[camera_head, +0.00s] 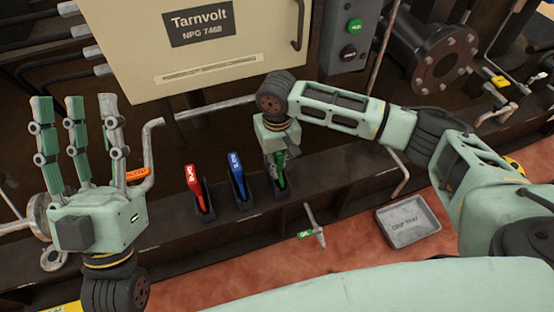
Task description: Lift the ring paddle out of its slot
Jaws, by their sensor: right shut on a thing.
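Three paddles stand in dark slots in a row on the dark ledge: a red one (196,185), a blue one (237,178) and a green one (281,181). Which is the ring paddle I cannot tell from their shapes. My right gripper (279,158) points down and is shut on the top of the green paddle. Its fingers hide much of that paddle, and its lower end is at the slot. My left gripper (80,125) is open and empty at the left, with its fingers pointing up.
A grey tray (391,235) lies on the reddish floor at the right. A metal valve-like part with a green tag (316,232) is in front of the ledge. A cream cabinet (140,70) stands behind the slots. Pipes and an orange-tagged handle (137,173) are near my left gripper.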

